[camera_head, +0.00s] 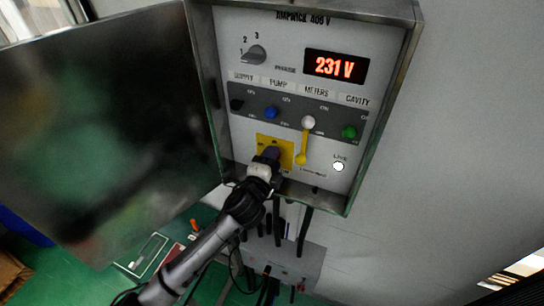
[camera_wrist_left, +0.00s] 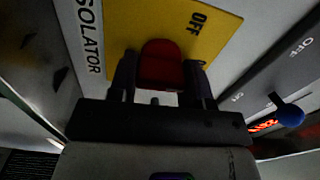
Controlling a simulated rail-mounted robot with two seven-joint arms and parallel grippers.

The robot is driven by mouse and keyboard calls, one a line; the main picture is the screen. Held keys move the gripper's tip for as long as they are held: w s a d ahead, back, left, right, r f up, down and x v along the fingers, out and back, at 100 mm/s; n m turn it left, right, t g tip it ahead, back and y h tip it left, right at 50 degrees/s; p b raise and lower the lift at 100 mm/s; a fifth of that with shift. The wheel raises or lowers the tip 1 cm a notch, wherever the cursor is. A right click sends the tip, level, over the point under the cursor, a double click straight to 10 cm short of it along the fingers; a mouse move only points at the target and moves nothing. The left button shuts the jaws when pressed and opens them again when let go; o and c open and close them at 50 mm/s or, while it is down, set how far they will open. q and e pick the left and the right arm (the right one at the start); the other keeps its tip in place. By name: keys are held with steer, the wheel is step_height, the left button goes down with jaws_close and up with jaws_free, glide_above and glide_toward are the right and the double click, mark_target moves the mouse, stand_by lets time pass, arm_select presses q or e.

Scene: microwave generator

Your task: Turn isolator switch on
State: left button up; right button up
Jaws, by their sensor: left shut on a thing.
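The isolator switch has a red handle (camera_wrist_left: 162,62) on a yellow plate (camera_wrist_left: 120,40) marked OFF, beside the word ISOLATOR in the left wrist view. In the head view the yellow plate (camera_head: 286,146) is low on the grey panel, and my gripper hides the handle. My left gripper (camera_head: 267,156) reaches the plate from below. Its two dark fingers (camera_wrist_left: 162,78) stand on either side of the red handle and are shut on it. I cannot tell which mark the handle points to. My right gripper is not in view.
A yellow lever (camera_head: 302,148) stands just right of the plate. Knobs include a blue one (camera_head: 271,112) and a green one (camera_head: 349,132). The display (camera_head: 336,67) reads 231 V and the LIVE lamp (camera_head: 338,167) looks lit. The open cabinet door (camera_head: 110,120) is at left.

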arm_select(q)
steer(key=shift+m, duration=0.6)
steer(key=o, duration=0.9)
steer(key=shift+s+a, duration=0.2)
steer(key=shift+s, duration=0.35)
steer(key=b+v, duration=0.3)
steer(key=v, duration=0.9)
steer(key=shift+s+a, duration=0.2)
steer(key=shift+s, duration=0.1)
